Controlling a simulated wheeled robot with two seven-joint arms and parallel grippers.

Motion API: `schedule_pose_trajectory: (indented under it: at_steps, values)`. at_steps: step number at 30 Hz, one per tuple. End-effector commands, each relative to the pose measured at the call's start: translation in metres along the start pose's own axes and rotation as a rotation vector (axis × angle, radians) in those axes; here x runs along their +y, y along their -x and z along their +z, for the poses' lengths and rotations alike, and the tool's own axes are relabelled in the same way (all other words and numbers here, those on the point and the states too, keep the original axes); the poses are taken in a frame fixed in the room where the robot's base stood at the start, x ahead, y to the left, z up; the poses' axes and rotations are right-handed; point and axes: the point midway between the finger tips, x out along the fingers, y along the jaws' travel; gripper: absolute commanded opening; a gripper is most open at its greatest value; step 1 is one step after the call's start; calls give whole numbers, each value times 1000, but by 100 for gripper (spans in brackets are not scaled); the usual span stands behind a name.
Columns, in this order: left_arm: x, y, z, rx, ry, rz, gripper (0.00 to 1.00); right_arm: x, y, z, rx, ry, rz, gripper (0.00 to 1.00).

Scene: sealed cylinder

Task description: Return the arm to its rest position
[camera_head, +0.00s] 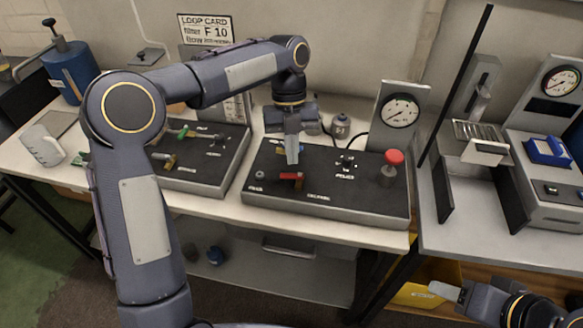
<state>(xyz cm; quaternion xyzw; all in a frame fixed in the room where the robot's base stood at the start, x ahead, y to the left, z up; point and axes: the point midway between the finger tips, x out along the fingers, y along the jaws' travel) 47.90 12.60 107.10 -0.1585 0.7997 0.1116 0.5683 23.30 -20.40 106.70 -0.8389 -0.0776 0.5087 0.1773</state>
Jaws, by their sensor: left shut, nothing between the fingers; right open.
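My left arm comes in from the left and reaches over the bench. Its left gripper (292,158) points down, shut and empty, over the back left of the black control panel (330,198). The red lever (290,176) on that panel lies just below the fingertips; I cannot tell whether they touch it. My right gripper (440,290) shows at the lower right, low in front of the benches, and only part of it is in view.
The panel also bears a red knob (394,157) and a dial gauge (400,110). A second panel (205,180) with valves stands to the left. A blue cylinder (70,70) and a clear jug (42,146) are at the far left. A black pole (458,85) rises at right.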

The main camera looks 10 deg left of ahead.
Motion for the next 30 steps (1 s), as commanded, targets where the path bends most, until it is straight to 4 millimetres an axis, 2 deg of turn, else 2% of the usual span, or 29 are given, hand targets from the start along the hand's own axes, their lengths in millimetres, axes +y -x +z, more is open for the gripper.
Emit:
schedule_pose_trajectory:
  at_steps: [4, 20, 23, 25, 30]
  values:
    - [-1, 7, 0, 1, -1, 0, 0, 0, 0, 0, -1, 0, 0, 50]
    - [2, 9, -2, -5, 18, -2, 0, 0, 0, 0, -1, 0, 0, 50]
    - [12, 16, -11, -37, 125, -19, 0, 0, 0, 0, -1, 0, 0, 50]
    - [26, 22, -23, -75, 276, -47, 0, 0, 0, 0, -1, 0, 0, 50]
    - [75, 29, -66, -148, 823, -199, 0, 0, 0, 0, -1, 0, 0, 50]
